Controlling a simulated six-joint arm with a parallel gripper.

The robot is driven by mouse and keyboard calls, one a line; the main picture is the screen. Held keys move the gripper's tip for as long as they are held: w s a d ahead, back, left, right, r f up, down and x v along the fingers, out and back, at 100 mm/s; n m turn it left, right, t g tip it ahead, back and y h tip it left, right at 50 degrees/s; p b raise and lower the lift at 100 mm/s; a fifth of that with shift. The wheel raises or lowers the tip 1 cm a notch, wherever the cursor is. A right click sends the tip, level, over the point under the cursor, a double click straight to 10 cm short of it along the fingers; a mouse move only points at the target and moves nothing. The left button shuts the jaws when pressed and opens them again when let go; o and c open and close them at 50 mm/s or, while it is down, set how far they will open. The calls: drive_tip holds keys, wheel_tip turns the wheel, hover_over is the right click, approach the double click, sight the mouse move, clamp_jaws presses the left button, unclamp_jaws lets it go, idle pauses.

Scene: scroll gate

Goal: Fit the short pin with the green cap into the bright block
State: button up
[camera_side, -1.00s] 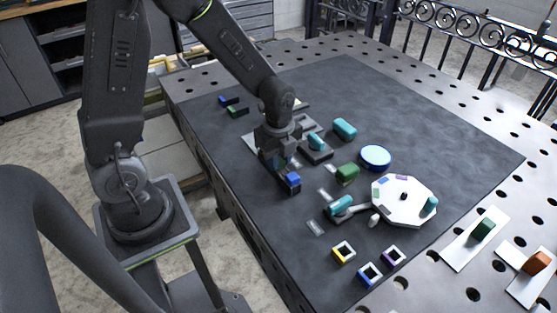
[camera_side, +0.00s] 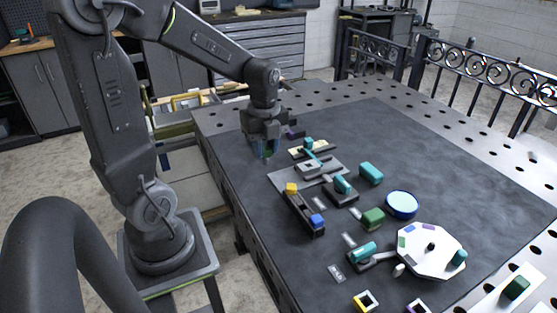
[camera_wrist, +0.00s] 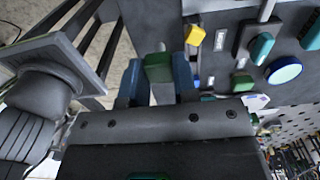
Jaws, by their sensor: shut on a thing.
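My gripper (camera_side: 265,150) is shut on the green-capped pin (camera_side: 268,153), at the left rear of the dark mat. In the wrist view the green cap (camera_wrist: 158,68) sits between two blue fingertips. A pale grey block (camera_side: 310,168) stands on a grey plate (camera_side: 285,179), to the right of my gripper and nearer the camera. It may be the bright block; its opening is not clear.
A dark rail (camera_side: 303,211) carries a yellow cap (camera_side: 291,188) and a blue cap (camera_side: 316,220). A purple-blue piece (camera_side: 294,132) lies just right of my gripper. Teal blocks (camera_side: 370,172), a blue disc (camera_side: 401,204) and a white octagonal plate (camera_side: 430,250) stand farther right.

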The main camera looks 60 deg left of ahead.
drive_tip(key=shift+w+a+f, duration=0.5)
drive_tip(key=shift+w+f, duration=0.55)
drive_tip(key=shift+w, duration=1.35)
drive_tip(key=shift+w+a+f, duration=0.55)
drive_tip(key=shift+w+f, duration=0.5)
drive_tip(key=shift+w, duration=1.4)
drive_tip(key=shift+w+a+f, duration=0.5)
drive_tip(key=shift+w+f, duration=0.55)
drive_tip(key=shift+w, duration=1.35)
drive_tip(key=shift+f, duration=1.85)
drive_tip(key=o, duration=1.5)
drive_tip(key=shift+r, duration=3.5)
